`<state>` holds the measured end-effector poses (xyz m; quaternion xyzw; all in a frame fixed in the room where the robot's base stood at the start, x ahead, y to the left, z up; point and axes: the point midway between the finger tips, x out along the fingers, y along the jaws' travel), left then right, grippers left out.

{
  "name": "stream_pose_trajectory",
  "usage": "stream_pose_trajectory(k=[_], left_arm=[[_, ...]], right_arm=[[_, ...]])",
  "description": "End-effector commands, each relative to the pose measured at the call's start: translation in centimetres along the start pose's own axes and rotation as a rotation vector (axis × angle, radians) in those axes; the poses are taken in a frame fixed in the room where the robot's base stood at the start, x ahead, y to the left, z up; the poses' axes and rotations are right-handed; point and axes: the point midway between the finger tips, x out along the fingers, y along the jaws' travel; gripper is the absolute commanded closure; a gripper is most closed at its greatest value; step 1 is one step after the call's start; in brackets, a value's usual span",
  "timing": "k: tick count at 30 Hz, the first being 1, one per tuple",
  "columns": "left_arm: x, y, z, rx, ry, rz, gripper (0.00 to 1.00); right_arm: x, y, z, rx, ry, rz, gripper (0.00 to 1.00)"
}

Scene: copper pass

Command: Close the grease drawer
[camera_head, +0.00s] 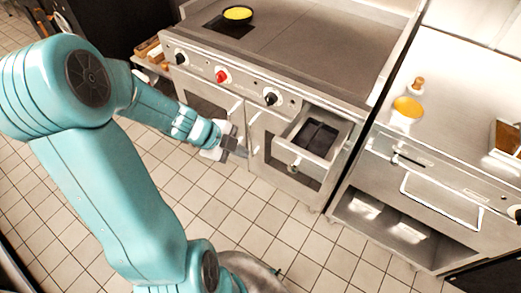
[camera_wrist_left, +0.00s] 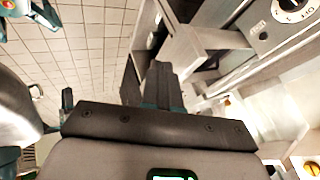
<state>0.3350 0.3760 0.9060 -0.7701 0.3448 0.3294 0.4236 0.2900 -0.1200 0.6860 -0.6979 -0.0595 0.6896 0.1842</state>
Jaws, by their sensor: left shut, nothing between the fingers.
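The grease drawer (camera_head: 336,148) is a steel drawer below the right end of the griddle's control panel. It is pulled out, and its open top shows a dark inside. A round knob sits on its front. My left gripper (camera_head: 240,151) is shut and empty, in front of the cabinet doors, to the left of the drawer and apart from it in the head view. In the left wrist view the shut fingers (camera_wrist_left: 160,82) point toward a steel projecting part that looks like the drawer (camera_wrist_left: 205,40); I cannot tell the gap. My right gripper is not in view.
On the right a steel counter (camera_head: 460,95) holds an orange-topped container (camera_head: 406,108) and has a bar handle.

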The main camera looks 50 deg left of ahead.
Motion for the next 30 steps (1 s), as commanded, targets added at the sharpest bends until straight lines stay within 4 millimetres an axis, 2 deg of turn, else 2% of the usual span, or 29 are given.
stream_pose_trajectory(k=[9,14,16,21,30], left_arm=[[7.0,0.4,0.1,0.004,0.006,0.004,1.0],[10.3,0.3,0.0,0.005,0.006,0.003,1.0],[10.1,-1.3,-0.4,0.006,0.004,0.001,1.0],[11.1,-3.0,-0.5,0.004,0.004,0.002,1.0],[11.5,-3.5,-0.4,0.002,0.003,0.002,1.0]], right_arm=[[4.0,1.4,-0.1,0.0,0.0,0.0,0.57],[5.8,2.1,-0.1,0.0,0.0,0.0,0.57],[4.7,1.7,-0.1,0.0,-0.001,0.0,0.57],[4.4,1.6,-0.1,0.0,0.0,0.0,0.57],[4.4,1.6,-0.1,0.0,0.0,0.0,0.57]])
